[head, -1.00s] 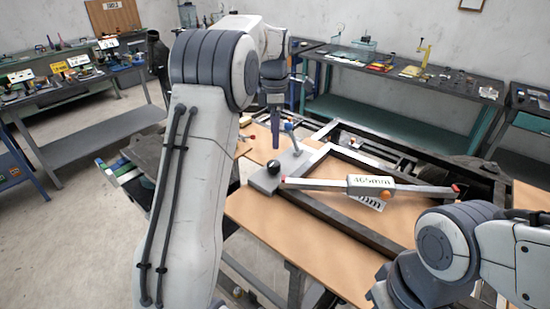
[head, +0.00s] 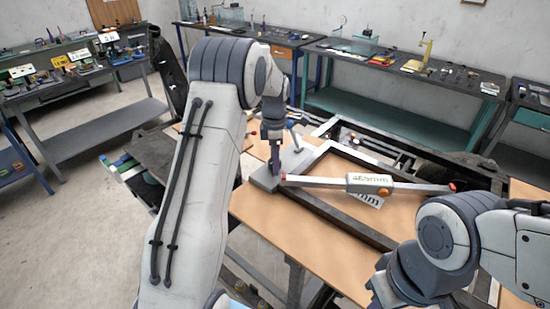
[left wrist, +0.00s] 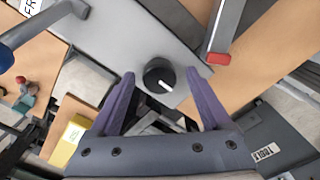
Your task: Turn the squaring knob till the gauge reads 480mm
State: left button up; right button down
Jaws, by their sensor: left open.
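The squaring knob (left wrist: 159,76) is a round black knob with a white pointer line, on a grey plate (left wrist: 150,38). In the left wrist view it lies between the tips of my left gripper (left wrist: 160,74), with a gap to each purple finger. The fingers are open. In the head view my left gripper (head: 274,160) points down at the plate's near end and hides the knob. The gauge (head: 369,183) sits on a light bar across the dark frame; its small print looks like 465mm. My right arm shows at the lower right, but its gripper is not visible.
A blue-ended lever (head: 297,122) stands on the plate beside my left gripper. A red-tipped bar end (left wrist: 218,58) lies close to the right finger. The dark frame (head: 340,222) rests on a wooden tabletop (head: 262,225). Benches with tools stand along the walls.

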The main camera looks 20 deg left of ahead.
pick_arm(q)
jog(key=shift+c, duration=0.4)
grip_shut()
jog(key=shift+m, duration=0.3)
jog(key=m, duration=0.5)
jog(key=shift+r+m, duration=0.1)
jog(key=shift+m, duration=0.2)
jog(key=m, duration=0.7)
jog(key=shift+p, duration=0.4)
jog(key=m, duration=0.6)
jog(key=shift+m, duration=0.3)
jog(key=m, duration=0.7)
